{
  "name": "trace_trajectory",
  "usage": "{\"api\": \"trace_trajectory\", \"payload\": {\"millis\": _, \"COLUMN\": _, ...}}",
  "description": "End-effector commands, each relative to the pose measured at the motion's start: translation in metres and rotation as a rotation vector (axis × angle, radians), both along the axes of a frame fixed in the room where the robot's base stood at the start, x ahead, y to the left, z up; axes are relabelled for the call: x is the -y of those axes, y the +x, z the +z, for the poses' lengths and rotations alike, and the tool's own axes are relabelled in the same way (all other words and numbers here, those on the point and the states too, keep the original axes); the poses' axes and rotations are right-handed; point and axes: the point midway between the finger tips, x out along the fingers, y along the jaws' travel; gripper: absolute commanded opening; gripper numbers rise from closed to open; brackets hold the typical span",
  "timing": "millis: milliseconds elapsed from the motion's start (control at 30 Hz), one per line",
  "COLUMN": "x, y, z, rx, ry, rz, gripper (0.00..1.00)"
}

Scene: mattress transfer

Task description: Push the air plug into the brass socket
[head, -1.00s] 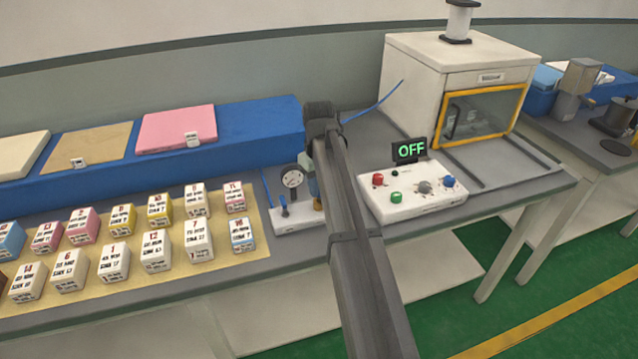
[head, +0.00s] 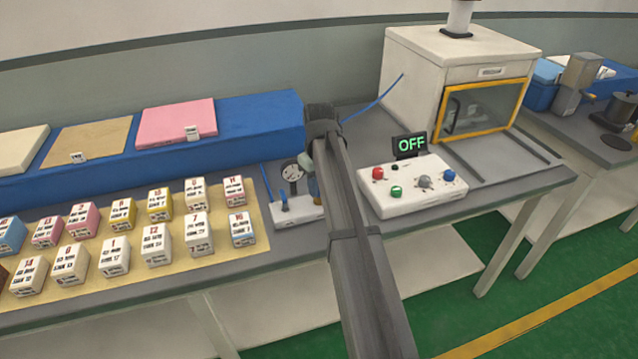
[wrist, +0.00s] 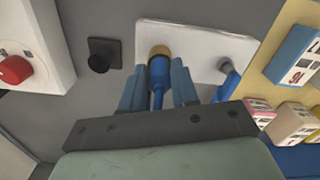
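The blue air plug (wrist: 158,77) is between the two fingers of my gripper (wrist: 157,84) in the wrist view, with a finger close against each side. My gripper looks shut on it. The brass socket (wrist: 159,52) is a yellow ring on the white base plate (wrist: 192,44), directly at the plug's front end. The plug's tip is hidden at the ring, so I cannot tell how deep it sits. In the head view my arm hides the plug and most of the socket; the base plate (head: 300,212) shows left of the arm.
A white control box (head: 412,190) with an OFF display (head: 411,145) is to the right. Labelled blocks (head: 157,244) crowd the left. A blue hose (head: 375,100) rises behind my arm.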

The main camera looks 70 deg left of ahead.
Motion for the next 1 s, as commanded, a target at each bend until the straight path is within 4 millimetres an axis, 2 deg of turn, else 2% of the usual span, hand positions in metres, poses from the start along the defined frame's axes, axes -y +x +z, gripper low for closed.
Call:
{"api": "trace_trajectory", "payload": {"millis": 33, "x": 0.000, "y": 0.000, "z": 0.000, "rx": 0.000, "ry": 0.000, "rz": 0.000, "gripper": 0.34}}
{"api": "trace_trajectory", "payload": {"millis": 233, "x": 0.000, "y": 0.000, "z": 0.000, "rx": 0.000, "ry": 0.000, "rz": 0.000, "gripper": 0.53}}
{"api": "trace_trajectory", "payload": {"millis": 567, "x": 0.000, "y": 0.000, "z": 0.003, "rx": 0.000, "ry": 0.001, "rz": 0.000, "gripper": 0.53}}
{"api": "trace_trajectory", "payload": {"millis": 767, "x": -0.001, "y": 0.000, "z": 0.028, "rx": 0.000, "ry": 0.002, "rz": 0.000, "gripper": 0.53}}
{"api": "trace_trajectory", "payload": {"millis": 1000, "x": -0.002, "y": 0.000, "z": 0.075, "rx": 0.000, "ry": 0.003, "rz": 0.000, "gripper": 0.53}}
